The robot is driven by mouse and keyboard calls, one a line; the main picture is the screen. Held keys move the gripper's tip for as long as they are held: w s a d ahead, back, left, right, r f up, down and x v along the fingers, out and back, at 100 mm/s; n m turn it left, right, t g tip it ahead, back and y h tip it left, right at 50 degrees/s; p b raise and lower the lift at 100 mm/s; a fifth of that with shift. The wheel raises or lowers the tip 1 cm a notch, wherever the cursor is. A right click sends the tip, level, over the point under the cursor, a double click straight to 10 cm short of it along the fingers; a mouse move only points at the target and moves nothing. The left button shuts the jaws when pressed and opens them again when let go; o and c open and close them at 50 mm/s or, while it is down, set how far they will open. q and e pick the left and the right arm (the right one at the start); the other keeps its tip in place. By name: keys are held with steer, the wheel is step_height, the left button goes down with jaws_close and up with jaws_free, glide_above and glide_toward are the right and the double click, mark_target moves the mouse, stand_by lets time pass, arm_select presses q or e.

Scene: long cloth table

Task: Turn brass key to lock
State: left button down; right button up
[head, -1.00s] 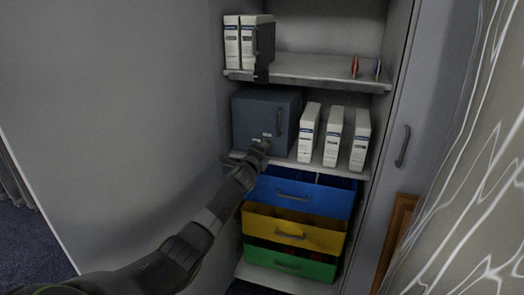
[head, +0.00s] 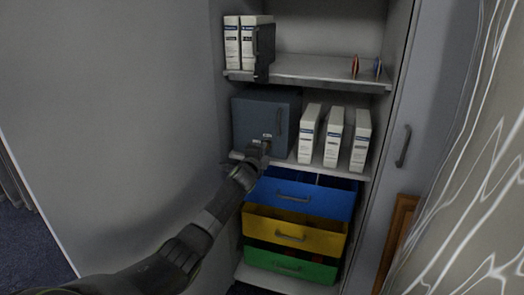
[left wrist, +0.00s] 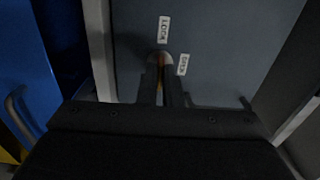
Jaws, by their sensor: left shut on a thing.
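A blue-grey safe box (head: 255,120) stands on the middle shelf of the open cabinet, its door shut and a handle (head: 279,122) on the right of its front. My left gripper (head: 263,149) is at the lower front of the box. In the left wrist view, its two fingers (left wrist: 161,82) are shut on the brass key (left wrist: 160,61), which sits in a round lock plate on the box front (left wrist: 230,40). A LOCK label (left wrist: 164,30) and an OPEN label (left wrist: 183,65) are beside the plate. The fingers hide most of the key, so its exact angle is unclear. My right gripper is out of view.
White binders (head: 333,137) stand right of the box, and more (head: 248,42) on the top shelf. Blue (head: 310,195), yellow (head: 292,231) and green (head: 290,265) drawers are below. The cabinet side and door frame flank the shelves.

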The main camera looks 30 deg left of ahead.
arm_select(q)
steer(key=c, duration=1.6)
jaws_free()
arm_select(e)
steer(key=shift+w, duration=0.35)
arm_select(q)
steer(key=shift+s, duration=0.1)
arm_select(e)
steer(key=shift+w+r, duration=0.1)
